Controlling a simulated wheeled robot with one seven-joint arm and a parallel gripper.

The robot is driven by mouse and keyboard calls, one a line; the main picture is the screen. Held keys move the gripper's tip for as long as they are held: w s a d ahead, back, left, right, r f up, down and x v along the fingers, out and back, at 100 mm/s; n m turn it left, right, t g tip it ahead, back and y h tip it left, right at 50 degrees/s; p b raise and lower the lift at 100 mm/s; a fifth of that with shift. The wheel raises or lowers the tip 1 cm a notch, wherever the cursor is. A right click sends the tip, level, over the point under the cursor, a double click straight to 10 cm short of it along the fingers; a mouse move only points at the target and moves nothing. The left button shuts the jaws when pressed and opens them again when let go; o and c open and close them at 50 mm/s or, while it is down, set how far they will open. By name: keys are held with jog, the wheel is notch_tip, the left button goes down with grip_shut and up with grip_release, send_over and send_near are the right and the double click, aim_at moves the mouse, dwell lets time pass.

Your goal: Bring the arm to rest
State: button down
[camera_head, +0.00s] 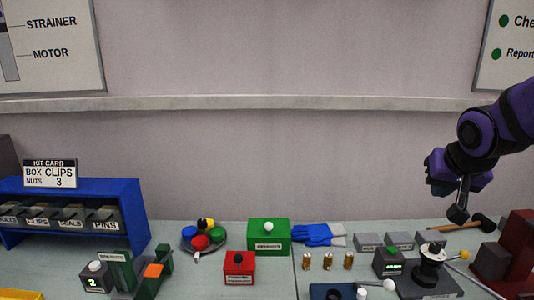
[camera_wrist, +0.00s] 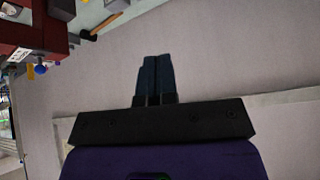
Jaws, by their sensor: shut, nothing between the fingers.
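My gripper (camera_head: 458,214) hangs at the right of the head view, at the end of my purple and black arm. Its fingers point down and sit above the right part of the bench, apart from the things there as far as I can tell. In the wrist view my gripper (camera_wrist: 155,58) shows two dark fingers side by side, shut with nothing between them. Behind them is the plain wall.
Below my gripper are a black post fixture (camera_head: 430,275), a dark box with a green button (camera_head: 390,263) and a hammer (camera_head: 455,227). A red vise-like block (camera_head: 518,245) stands far right. A green box (camera_head: 268,238) and blue shelf (camera_head: 125,205) stand leftward.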

jog(key=s+a+r+n, duration=0.1)
jog(key=s+a+r, duration=0.1)
jog(key=s, duration=0.7)
jog(key=s+a+r+n+g+y, duration=0.1)
jog(key=s+a+r+n, duration=0.1)
jog(key=s, duration=0.7)
jog(key=shift+a+r+n+g+y, duration=0.3)
jog(key=shift+a+r, duration=0.15)
jog(key=shift+r, duration=0.2)
jog(key=shift+w, duration=0.1)
